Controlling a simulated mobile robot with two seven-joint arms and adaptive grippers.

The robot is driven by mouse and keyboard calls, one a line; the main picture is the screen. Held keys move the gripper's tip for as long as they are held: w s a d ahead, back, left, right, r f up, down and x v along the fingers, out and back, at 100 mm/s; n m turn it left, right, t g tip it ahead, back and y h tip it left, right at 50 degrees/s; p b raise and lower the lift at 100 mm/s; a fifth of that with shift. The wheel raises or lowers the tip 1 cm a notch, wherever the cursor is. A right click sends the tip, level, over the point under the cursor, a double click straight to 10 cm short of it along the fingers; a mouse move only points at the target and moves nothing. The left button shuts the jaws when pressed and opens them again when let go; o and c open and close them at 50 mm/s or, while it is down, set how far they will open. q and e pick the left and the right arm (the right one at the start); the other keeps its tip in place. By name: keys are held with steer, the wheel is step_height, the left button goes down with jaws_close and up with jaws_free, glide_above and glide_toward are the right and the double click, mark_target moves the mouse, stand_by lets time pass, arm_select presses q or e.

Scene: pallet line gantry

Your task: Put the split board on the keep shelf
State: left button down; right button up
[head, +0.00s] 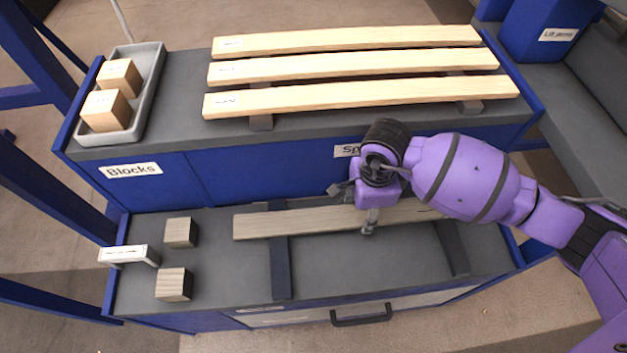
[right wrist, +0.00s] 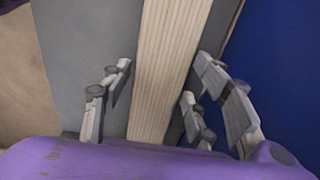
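A greyish wooden board (head: 300,221) lies across two dark supports on the lower grey surface (head: 350,262). No split shows clearly on it, and part of it is hidden by my right arm. My right gripper (head: 369,222) is above this board, pointing down. In the right wrist view the board (right wrist: 168,60) runs between the open fingers (right wrist: 160,95), with a gap on the left side and the right fingers close to its edge. My left gripper is not in view. No label reading "keep" is legible.
Three paler boards (head: 345,38) lie on supports on the upper surface behind. A grey tray (head: 153,75) holds two blocks, above a "Blocks" label. Two loose blocks (head: 180,232) and a white sign (head: 128,254) stand at lower left. A dark drawer handle (head: 361,315) sticks out in front.

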mark_target(363, 213)
steer(key=shift+o, duration=0.4)
steer(key=shift+r, duration=0.25)
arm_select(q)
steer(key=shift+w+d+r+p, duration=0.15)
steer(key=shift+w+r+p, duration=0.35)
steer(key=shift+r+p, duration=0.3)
arm_select(e)
step_height(363, 213, up, 12)
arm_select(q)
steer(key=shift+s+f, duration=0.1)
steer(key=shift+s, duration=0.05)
arm_select(e)
steer(key=shift+f, duration=0.15)
